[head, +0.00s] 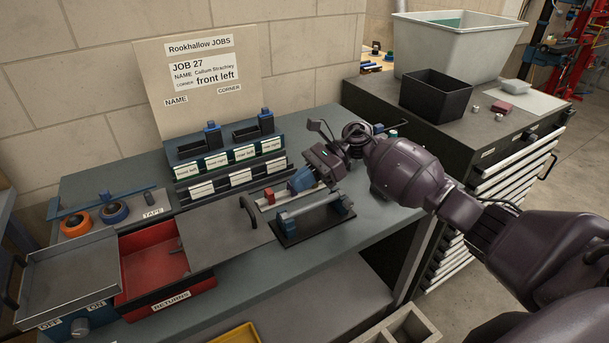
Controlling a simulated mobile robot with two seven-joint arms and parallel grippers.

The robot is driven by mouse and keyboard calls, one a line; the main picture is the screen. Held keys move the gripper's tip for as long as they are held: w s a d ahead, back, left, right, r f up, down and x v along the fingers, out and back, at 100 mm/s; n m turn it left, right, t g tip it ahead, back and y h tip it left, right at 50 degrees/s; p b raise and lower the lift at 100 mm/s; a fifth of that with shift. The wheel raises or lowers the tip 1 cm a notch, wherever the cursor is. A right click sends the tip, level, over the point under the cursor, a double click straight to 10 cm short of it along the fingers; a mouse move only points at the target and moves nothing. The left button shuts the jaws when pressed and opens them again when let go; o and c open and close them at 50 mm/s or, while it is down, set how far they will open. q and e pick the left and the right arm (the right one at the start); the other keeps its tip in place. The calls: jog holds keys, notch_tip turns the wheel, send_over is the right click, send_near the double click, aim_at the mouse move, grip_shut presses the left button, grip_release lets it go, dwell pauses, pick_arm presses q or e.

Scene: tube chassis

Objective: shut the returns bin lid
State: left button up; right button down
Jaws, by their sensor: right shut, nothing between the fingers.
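The returns bin (140,262) is a red open box at the front left of the bench, with a RETURNS label on its front. Its red inside shows. A flat grey lid panel (212,232) lies to the right of the opening, reaching its right edge, with a dark bar handle (248,212) at its right end. My right gripper (303,181) is shut and empty above the bench, to the right of the handle and apart from it. My left gripper is not in view.
A black-based fixture with a grey tube (308,207) sits just below my right gripper. Labelled racks (232,172) stand behind. A grey tray (70,277) is left of the bin, with tape rolls (114,212) behind it. A dark cabinet (440,125) stands at right.

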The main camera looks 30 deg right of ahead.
jog(key=p+x, duration=0.1)
jog(key=x, duration=0.5)
jog(key=shift+a, duration=0.15)
jog(key=a, duration=0.1)
jog(key=a+p, duration=0.1)
jog(key=a, duration=0.1)
jog(key=shift+a+r, duration=0.35)
jog(key=b, duration=0.2)
send_near(200, 237)
jog(key=shift+x, duration=0.75)
jog(key=a+b, duration=0.1)
jog(key=a, duration=0.6)
jog(key=shift+a+r, duration=0.2)
jog(key=shift+a, duration=0.1)
jog(key=shift+a+r, duration=0.15)
jog(key=shift+a, duration=0.05)
